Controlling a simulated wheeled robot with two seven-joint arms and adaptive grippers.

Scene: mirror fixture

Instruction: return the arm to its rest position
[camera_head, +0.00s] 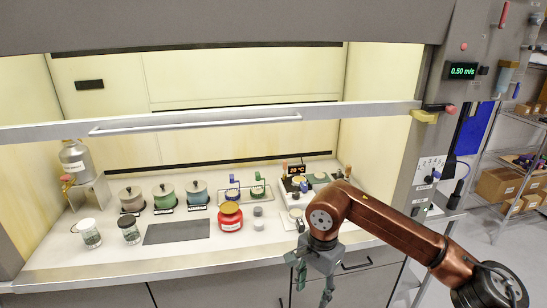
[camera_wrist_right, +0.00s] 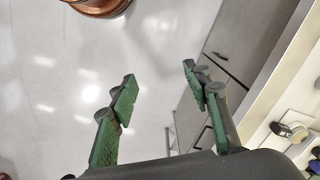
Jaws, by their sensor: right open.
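My right arm (camera_head: 390,222) comes in from the lower right in the head view, bent at a copper-coloured elbow. Its right gripper (camera_head: 313,284) hangs downward in front of the bench's front edge, over the lower cabinets. In the right wrist view the two green-padded fingers of the right gripper (camera_wrist_right: 160,76) are spread apart with nothing between them. Behind them are the pale floor and grey cabinet fronts. My left gripper is in neither view.
A fume hood bench (camera_head: 130,262) holds several lidded pots, a red jar (camera_head: 230,217), a dark mat (camera_head: 176,232) and a device with a display (camera_head: 296,170). The raised sash (camera_head: 200,124) crosses above. Shelving with boxes (camera_head: 497,188) stands right. The floor (camera_wrist_right: 50,75) looks clear.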

